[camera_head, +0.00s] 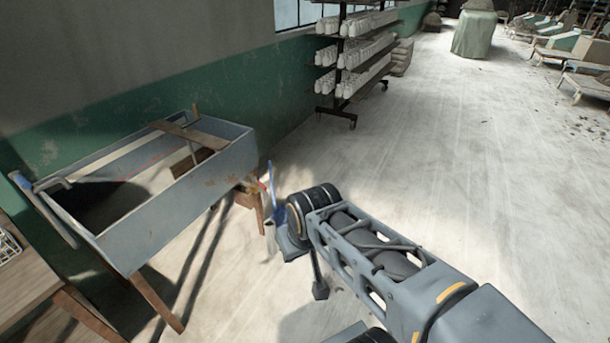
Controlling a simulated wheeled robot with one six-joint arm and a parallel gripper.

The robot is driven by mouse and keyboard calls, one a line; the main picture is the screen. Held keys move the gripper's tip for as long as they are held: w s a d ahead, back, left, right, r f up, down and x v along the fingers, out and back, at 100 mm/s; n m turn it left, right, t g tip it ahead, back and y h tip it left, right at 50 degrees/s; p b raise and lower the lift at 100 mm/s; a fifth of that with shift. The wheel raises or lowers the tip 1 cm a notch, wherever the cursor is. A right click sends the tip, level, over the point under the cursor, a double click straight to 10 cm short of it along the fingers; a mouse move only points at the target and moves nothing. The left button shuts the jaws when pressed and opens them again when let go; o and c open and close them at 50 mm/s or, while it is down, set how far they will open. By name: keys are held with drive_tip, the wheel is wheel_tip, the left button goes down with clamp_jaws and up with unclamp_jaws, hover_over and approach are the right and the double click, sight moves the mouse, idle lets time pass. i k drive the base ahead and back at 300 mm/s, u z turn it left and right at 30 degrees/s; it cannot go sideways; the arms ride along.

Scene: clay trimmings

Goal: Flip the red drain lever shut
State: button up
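A grey-blue trough (165,222) stands on wooden legs at the left. At its right end is a brownish drain fitting (246,197). A small red part, seemingly the drain lever (262,186), shows beside the fitting, close to my gripper. My arm reaches in from the lower right. My gripper (271,205) is at its far end, just right of the fitting and seen nearly edge-on. The wrist hides part of it. I cannot tell whether the fingers are open or shut, or whether they touch the lever.
A wooden board (190,134) lies across the trough. A wooden table (25,272) stands at the lower left. A wheeled rack (355,62) with white pieces stands behind. The pale floor (450,165) to the right is mostly clear.

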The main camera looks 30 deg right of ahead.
sight(254, 178)
drive_tip(key=z, duration=0.75)
drive_tip(key=i, duration=1.25)
drive_tip(key=u, duration=0.85)
drive_tip(key=i, duration=0.65)
drive_tip(key=u, duration=0.75)
